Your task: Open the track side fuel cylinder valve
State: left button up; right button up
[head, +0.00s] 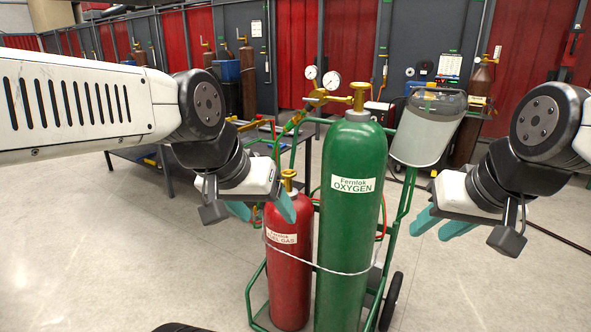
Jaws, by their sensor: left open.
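The red fuel gas cylinder (290,275) stands upright on a green cart, left of the taller green oxygen cylinder (349,215). The fuel cylinder's brass valve (289,180) shows at its top. My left gripper (265,215) is open and empty, just left of and below that valve. Its right finger overlaps the red cylinder's shoulder in the picture; whether it touches cannot be told. My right gripper (427,236) is open and empty, to the right of the oxygen cylinder, with its fingers pointing down and left. The oxygen cylinder has a brass valve (359,96) on top.
The green cart (401,235) has a wheel (391,301) at right. A clear face shield (428,125) hangs beside the oxygen cylinder. Two gauges (331,81) stand behind the valves. A dark table (143,157) is behind at left. Open floor (100,260) lies around the cart.

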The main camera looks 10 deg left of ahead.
aim_at(288, 175)
jog(key=i+j, duration=0.15)
jog(key=j, duration=0.2)
jog(key=i+j, duration=0.1)
jog(key=j, duration=0.25)
jog(key=i+j, duration=0.15)
jog(key=j, duration=0.2)
jog(key=i+j, duration=0.15)
jog(key=j, duration=0.2)
